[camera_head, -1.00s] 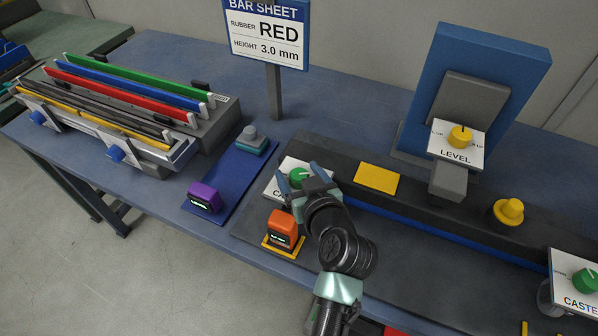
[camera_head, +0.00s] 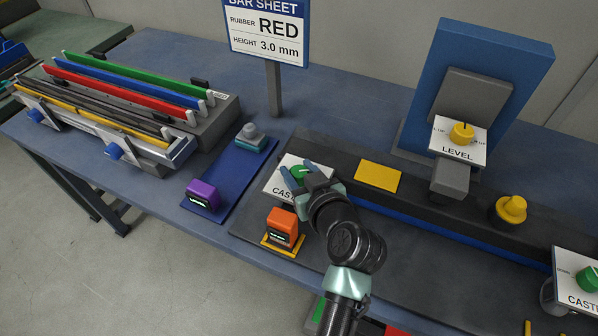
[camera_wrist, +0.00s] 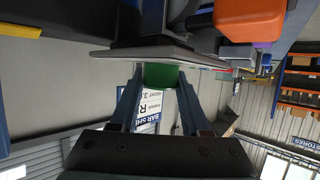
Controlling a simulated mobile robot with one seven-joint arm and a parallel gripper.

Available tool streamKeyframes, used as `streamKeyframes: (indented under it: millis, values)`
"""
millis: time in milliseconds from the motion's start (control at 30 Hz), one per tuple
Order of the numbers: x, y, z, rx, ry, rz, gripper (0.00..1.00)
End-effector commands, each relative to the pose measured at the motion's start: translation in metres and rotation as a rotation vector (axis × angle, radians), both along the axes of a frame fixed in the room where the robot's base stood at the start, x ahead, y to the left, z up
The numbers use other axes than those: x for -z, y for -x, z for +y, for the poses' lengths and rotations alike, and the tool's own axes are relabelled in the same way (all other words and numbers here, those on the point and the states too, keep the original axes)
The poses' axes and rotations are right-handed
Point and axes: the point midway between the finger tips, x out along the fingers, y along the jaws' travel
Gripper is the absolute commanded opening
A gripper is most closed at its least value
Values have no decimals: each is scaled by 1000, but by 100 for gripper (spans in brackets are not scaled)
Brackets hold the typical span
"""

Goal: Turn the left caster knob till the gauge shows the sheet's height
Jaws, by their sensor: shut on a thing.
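The left green caster knob (camera_head: 299,172) stands on a white plate marked "CAST…" (camera_head: 272,189) at the left end of the dark bench unit. My gripper (camera_head: 301,174) is shut on this knob. The wrist view shows the knob (camera_wrist: 162,77) between my two fingers, with the plate behind it. The bar sheet sign (camera_head: 265,29) reads rubber RED, height 3.0 mm. An orange gauge (camera_head: 282,226) with a small display stands on a yellow base just in front of the plate. Its reading is too small to make out.
A purple display block (camera_head: 203,195) and a grey-topped piece (camera_head: 251,139) sit on a blue mat at left. Coloured bars (camera_head: 125,88) lie in a rack. A yellow LEVEL knob (camera_head: 462,133), a yellow knob (camera_head: 510,209) and another green caster knob (camera_head: 588,279) are right.

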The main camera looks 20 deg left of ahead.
Motion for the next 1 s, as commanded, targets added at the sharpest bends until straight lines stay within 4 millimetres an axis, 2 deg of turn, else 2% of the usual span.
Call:
streamKeyframes:
  millis: [300,1000]
  values:
    - [6,-2,-2,-223,0,-6,0]
    - [4,-1,0,-833,-1,-2,0]
